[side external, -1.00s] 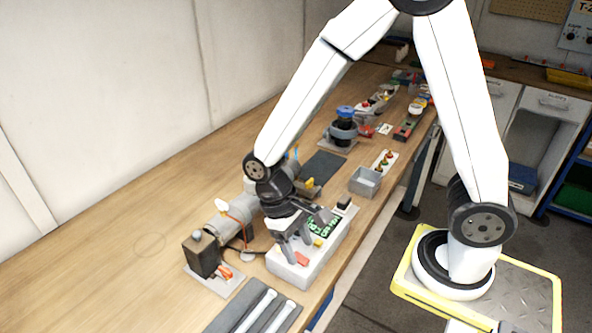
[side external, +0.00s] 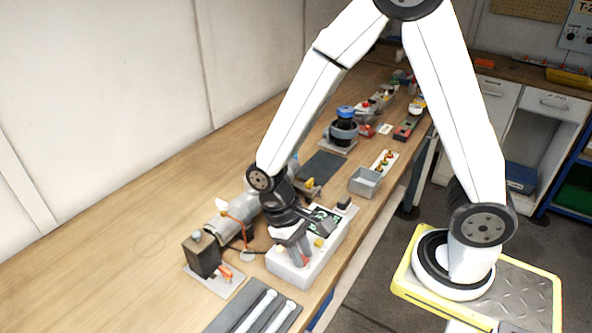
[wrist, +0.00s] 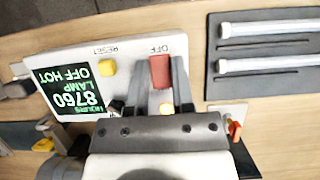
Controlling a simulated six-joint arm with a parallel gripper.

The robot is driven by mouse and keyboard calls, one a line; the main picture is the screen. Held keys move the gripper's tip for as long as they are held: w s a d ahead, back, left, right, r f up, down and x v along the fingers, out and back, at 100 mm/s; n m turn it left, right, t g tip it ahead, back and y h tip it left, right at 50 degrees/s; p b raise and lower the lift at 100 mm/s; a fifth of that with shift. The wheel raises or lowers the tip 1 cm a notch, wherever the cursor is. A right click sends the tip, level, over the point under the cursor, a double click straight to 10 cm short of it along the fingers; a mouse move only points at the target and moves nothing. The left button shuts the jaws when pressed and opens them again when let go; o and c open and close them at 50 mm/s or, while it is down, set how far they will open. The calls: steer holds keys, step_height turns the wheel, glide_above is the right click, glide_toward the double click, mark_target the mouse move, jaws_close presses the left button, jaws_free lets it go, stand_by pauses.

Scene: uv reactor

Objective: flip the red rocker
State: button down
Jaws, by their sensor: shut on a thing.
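The red rocker (wrist: 160,70) sits on the white control box (wrist: 134,54), beside the printed word OFF. It also shows as a small red patch in the side view (side external: 305,261), largely hidden by my fingers. My gripper (wrist: 162,82) points down at the box, with one finger on each side of the rocker. The fingers (side external: 297,255) are shut on it.
A yellow button (wrist: 107,67) marked RESET and a green display (wrist: 72,92) reading LAMP OFF HOT share the box. A dark mat with white tubes (wrist: 265,62) lies alongside. A metal cylinder unit (side external: 232,215) stands behind the box. Bare bench lies at the left (side external: 120,265).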

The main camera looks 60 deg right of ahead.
steer(key=shift+w, duration=0.1)
steer(key=shift+w+g, duration=0.2)
steer(key=shift+g, duration=0.9)
steer(key=shift+w+g, duration=0.2)
steer(key=shift+g, duration=0.9)
steer(key=shift+c, duration=2.4)
jaws_free()
steer(key=shift+w, duration=0.1)
steer(key=shift+v, duration=3.8)
